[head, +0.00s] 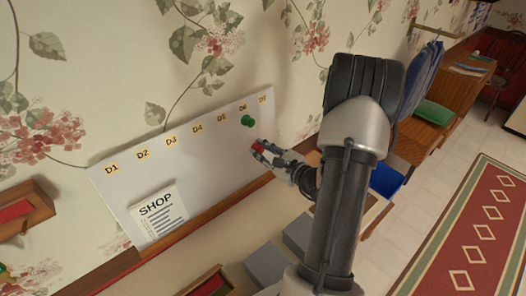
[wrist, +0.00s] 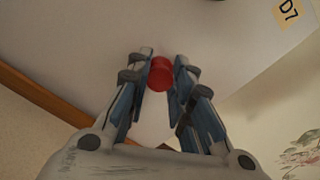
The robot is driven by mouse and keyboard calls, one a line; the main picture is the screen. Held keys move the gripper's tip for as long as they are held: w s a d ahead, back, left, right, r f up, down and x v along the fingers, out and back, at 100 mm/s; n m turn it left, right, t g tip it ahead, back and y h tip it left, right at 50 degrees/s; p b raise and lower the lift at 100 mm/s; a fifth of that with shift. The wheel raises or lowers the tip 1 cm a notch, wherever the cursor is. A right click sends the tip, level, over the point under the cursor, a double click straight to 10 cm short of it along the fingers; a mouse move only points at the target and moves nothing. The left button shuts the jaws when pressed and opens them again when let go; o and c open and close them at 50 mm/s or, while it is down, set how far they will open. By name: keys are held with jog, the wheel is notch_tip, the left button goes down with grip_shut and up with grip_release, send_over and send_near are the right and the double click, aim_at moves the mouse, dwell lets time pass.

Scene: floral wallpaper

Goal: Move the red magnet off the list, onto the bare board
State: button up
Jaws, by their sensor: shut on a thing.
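The red magnet (head: 258,146) is between the fingertips of my gripper (head: 262,152), at the right part of the white board (head: 195,165). In the wrist view the magnet (wrist: 160,74) sits between the two fingers of my gripper (wrist: 161,70), with bare board behind it. I cannot tell whether the magnet touches the board. The list (head: 159,212), a white paper headed SHOP, is at the board's lower left, well away from my gripper. No magnet shows on it.
A green magnet (head: 248,121) is on the board just above my gripper, below the label D6. Labels D1 to D7 run along the top edge. A wooden ledge (head: 205,216) runs under the board. Grey boxes (head: 266,264) stand below.

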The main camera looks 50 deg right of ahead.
jog(key=o, duration=0.9)
jog(key=shift+o, duration=0.2)
jog(key=o, duration=0.6)
jog(key=s, duration=0.4)
jog(key=s+r, duration=0.1)
jog(key=s, duration=0.2)
jog(key=shift+a, duration=0.35)
dwell(0.4)
